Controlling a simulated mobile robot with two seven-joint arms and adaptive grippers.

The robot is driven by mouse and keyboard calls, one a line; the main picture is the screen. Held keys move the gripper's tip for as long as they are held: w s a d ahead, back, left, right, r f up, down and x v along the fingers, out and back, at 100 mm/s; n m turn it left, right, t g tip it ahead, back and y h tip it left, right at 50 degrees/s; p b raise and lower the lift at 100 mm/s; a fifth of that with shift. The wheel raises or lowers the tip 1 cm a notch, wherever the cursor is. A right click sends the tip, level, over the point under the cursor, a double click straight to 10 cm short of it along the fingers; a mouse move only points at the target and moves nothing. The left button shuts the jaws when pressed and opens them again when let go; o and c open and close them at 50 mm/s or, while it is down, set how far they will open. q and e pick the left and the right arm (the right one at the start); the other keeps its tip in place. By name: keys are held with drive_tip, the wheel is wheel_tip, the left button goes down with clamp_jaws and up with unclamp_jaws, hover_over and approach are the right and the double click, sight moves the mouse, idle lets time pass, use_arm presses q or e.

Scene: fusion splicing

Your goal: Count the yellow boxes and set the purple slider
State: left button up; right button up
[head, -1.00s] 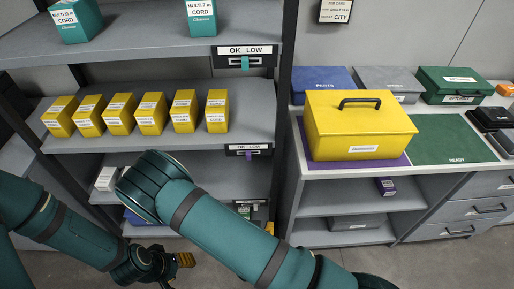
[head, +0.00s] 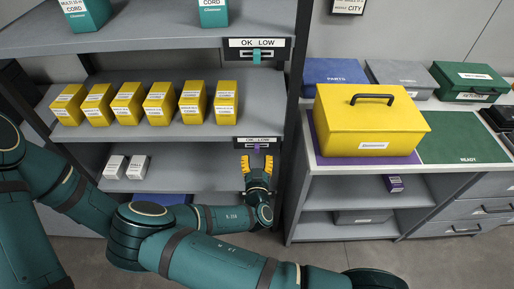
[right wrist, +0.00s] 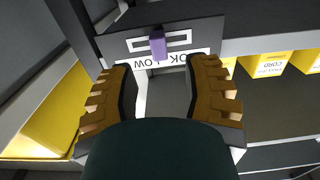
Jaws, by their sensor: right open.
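Several yellow boxes (head: 160,104) with white labels stand in one row on the middle shelf in the head view; two show partly in the right wrist view (right wrist: 268,66). The purple slider (head: 257,148) sits on the OK LOW plate at that shelf's front edge, right end. In the right wrist view the slider (right wrist: 158,45) is near the middle of its slot, with the lettering upside down. My right gripper (head: 257,161) is open and empty, just below and in front of the plate, its fingers spread to either side of the slider's line. My left gripper is not visible.
A teal slider (head: 256,56) sits on the upper shelf's plate. White boxes (head: 126,167) stand on the lower shelf. A dark shelf post (head: 291,130) is close right of my right gripper. The large yellow case (head: 370,120) stands on the bench beyond it.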

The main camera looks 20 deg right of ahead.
sight(257, 150)
drive_tip(key=shift+x, duration=2.75)
clamp_jaws()
